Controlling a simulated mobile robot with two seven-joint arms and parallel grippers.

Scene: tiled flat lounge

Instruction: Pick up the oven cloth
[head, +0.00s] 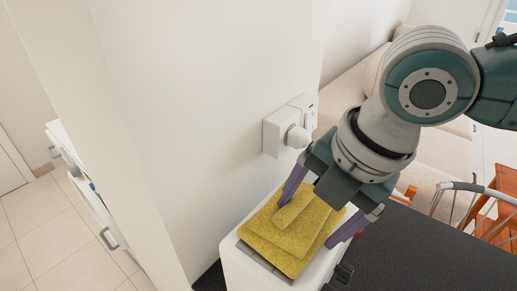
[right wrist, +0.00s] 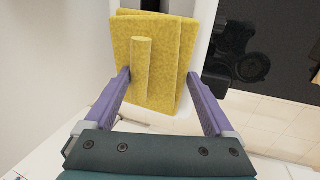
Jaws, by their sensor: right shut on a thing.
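The oven cloth (head: 283,238) is a yellow, folded, block-like cloth with a raised strip on top. In the head view it lies over the top of a white appliance. My right gripper (head: 317,216) reaches down over it with its purple fingers on either side. In the right wrist view the cloth (right wrist: 165,75) sits between the two fingers of the right gripper (right wrist: 160,85), which is shut on it. I cannot tell whether the cloth still touches the surface under it. My left gripper is in neither view.
The white appliance (head: 240,273) stands close against the white wall (head: 200,110). A white wall fitting (head: 284,130) sticks out just above the cloth. A dark countertop (head: 420,255) lies to the right, with an orange wooden chair (head: 495,215) beyond it. Tiled floor (head: 50,240) is at left.

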